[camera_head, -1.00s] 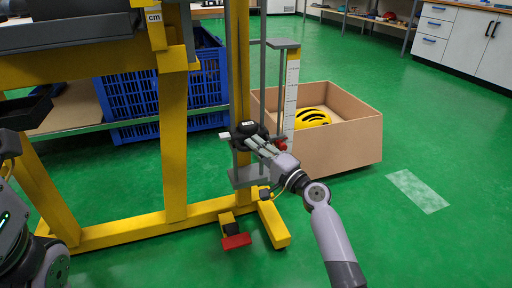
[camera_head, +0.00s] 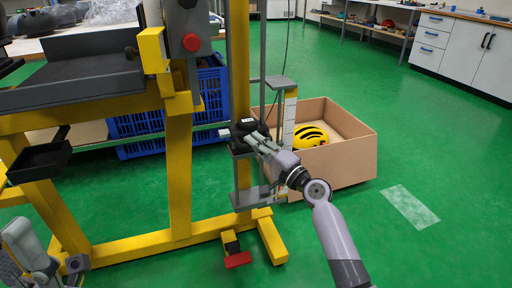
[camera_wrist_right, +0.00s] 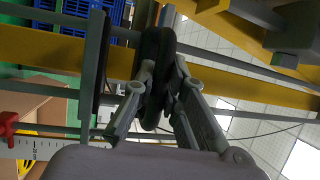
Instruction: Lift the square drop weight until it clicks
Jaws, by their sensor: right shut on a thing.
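The drop weight (camera_head: 240,131), a dark block with a small white label, sits on the grey vertical rails of the yellow tower, well above the grey lower plate (camera_head: 252,198). My right gripper (camera_head: 258,139) is shut on it from the right. In the right wrist view the fingers (camera_wrist_right: 158,88) close on a dark rounded part (camera_wrist_right: 157,60); the weight's full outline is hidden there. A red pointer (camera_wrist_right: 8,125) shows by the scale.
A cardboard box (camera_head: 345,165) with a yellow helmet (camera_head: 311,136) stands right behind the tower. A blue crate (camera_head: 140,125) is behind the frame at left. A red pedal (camera_head: 238,260) sits at the tower's foot.

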